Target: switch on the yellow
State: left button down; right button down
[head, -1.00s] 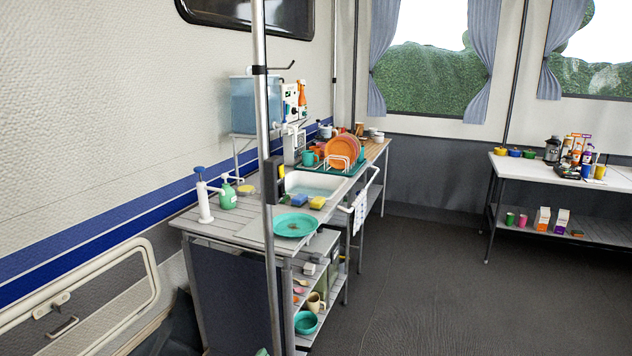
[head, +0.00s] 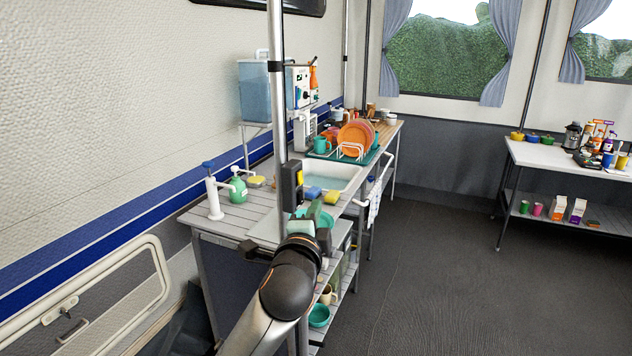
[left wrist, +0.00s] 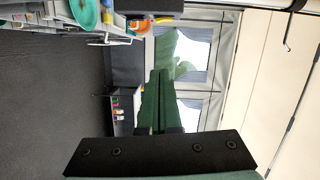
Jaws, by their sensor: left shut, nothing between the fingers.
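A dark switch box (head: 291,186) with a yellow switch (head: 299,178) on its face is fixed to the upright metal pole (head: 276,110). My left gripper (head: 316,209) has come up from below, its green fingers just below and right of the box, apparently in front of the counter. I cannot tell how far it is from the switch in depth. In the left wrist view the two green fingers (left wrist: 158,88) lie together, shut and empty. My right gripper is not in view.
The sink counter (head: 240,215) stands behind the pole, with a white pump bottle (head: 214,196), a green bottle (head: 238,190), sponges and a dish rack with orange plates (head: 355,134). A second table (head: 550,157) stands at the right. The floor between is clear.

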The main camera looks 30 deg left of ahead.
aim_at(301, 177)
pick_arm(q)
jog(key=shift+w, duration=0.1)
dwell(0.3)
jog(key=w+a+p, duration=0.1)
jog(key=w+a, duration=0.6)
jog(key=w, duration=0.2)
jog(key=shift+f+p, duration=0.3)
jog(key=shift+f, duration=0.05)
jog(key=shift+w, duration=0.15)
